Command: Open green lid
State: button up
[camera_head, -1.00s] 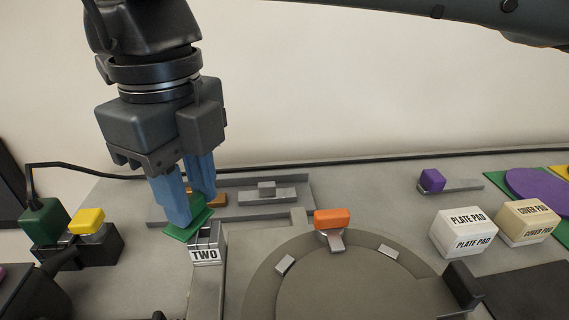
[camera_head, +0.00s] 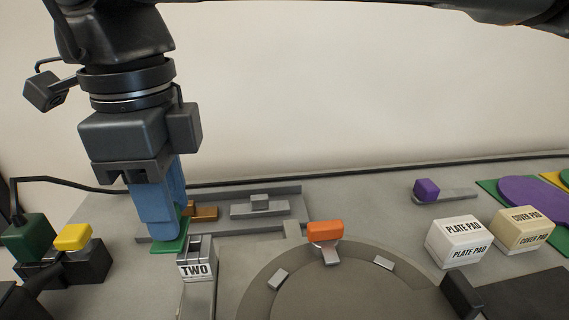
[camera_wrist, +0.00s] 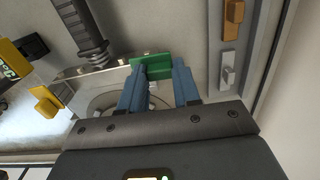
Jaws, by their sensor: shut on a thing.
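The green lid (camera_head: 169,244) is a small flat green piece beside the grey block marked TWO (camera_head: 197,262). My gripper (camera_head: 163,238) points down on the left of that block, with its blue fingers at the green piece. In the wrist view, the green lid (camera_wrist: 152,66) sits between the tips of the two blue fingers (camera_wrist: 158,78), and the gripper is shut on it. The fingers hide part of the lid in the head view. Whether the lid touches the block is hard to tell.
An orange knob (camera_head: 324,231) stands on the round grey plate to the right. A yellow-topped block (camera_head: 73,237) and a dark green box (camera_head: 28,238) are at left. An orange-brown slider (camera_head: 204,212) lies behind the gripper. White PLATE PAD box (camera_head: 457,241) stands at right.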

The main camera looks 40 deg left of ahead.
jog(key=o, duration=1.1)
jog(key=shift+c, duration=0.2)
jog(key=shift+r, duration=0.1)
notch_tip(320, 180, up, 8)
jog(key=shift+f, duration=0.15)
